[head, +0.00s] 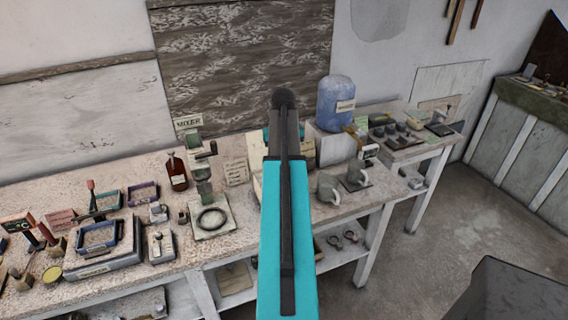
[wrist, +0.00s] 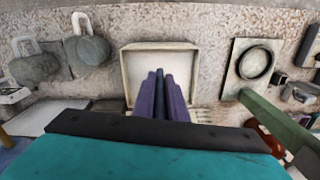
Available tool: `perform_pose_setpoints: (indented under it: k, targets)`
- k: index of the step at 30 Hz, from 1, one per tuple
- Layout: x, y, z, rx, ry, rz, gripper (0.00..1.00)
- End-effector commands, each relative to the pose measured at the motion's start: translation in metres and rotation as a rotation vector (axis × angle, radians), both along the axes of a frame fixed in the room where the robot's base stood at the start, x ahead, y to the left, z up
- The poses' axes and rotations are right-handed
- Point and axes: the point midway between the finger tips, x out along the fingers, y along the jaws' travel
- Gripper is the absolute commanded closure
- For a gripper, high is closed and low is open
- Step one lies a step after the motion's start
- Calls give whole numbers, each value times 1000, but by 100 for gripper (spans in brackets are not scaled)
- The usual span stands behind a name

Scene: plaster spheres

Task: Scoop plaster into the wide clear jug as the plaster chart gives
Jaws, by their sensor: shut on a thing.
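My gripper (wrist: 163,78) shows in the wrist view over a square cream tray (wrist: 132,75) with a pale, empty-looking floor. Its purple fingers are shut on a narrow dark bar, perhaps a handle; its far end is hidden. In the head view my arm covers the gripper and the tray. I cannot make out a clear jug.
A board with a dark ring (head: 211,218) lies left of my arm, beside a green stand (head: 202,178) and brown bottle (head: 177,172). A blue drum (head: 336,105) stands on a white box.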

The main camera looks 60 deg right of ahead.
Motion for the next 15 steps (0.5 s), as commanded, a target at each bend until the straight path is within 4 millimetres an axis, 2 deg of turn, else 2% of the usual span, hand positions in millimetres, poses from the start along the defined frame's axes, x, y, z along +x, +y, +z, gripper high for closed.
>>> perform_pose_setpoints:
  k: [15]
  targets:
    - [-1,0,-36,1,1,-1,100]
